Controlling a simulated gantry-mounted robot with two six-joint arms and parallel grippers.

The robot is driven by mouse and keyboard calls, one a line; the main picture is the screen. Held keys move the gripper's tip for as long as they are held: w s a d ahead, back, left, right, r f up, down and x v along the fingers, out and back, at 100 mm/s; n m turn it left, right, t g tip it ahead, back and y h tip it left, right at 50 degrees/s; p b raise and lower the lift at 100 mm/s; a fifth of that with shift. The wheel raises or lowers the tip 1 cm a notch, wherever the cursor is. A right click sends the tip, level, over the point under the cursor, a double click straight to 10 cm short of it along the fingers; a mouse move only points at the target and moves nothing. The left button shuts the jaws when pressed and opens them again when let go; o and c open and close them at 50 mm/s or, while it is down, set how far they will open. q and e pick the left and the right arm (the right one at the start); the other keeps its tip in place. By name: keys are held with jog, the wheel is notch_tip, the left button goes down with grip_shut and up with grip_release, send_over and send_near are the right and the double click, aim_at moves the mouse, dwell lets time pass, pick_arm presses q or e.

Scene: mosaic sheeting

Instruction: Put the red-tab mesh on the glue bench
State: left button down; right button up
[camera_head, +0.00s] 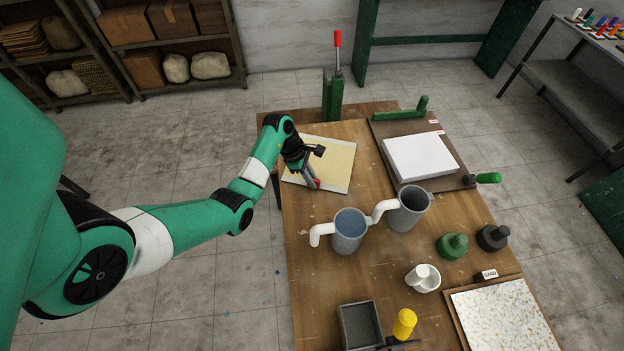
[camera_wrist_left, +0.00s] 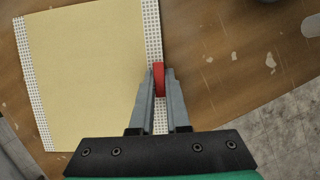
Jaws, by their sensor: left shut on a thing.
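The red-tab mesh (camera_head: 335,165) is a cream sheet with white dotted mesh edges. It is at the back left of the wooden bench (camera_head: 300,262), lying flat or just above it; I cannot tell which. In the left wrist view the sheet (camera_wrist_left: 85,70) fills the upper left. My left gripper (camera_head: 312,182) is shut on its red tab (camera_wrist_left: 159,78), at the sheet's right edge in the wrist view. The fingers (camera_wrist_left: 159,75) stand on either side of the tab. My right gripper is not in view.
A white block (camera_head: 420,157) lies on a brown board at the back right. Two grey jugs (camera_head: 348,238) (camera_head: 411,205), a white mortar (camera_head: 423,279), green and black bottles (camera_head: 452,246) and a speckled panel (camera_head: 505,325) occupy the front and right. A red-handled green clamp (camera_head: 333,95) stands behind the mesh.

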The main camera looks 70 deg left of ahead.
pick_arm(q)
jog(key=shift+f, duration=0.1)
jog(key=c, duration=0.9)
grip_release()
jog(key=p+v, duration=0.6)
jog(key=v, duration=0.6)
jog(key=shift+a, duration=0.1)
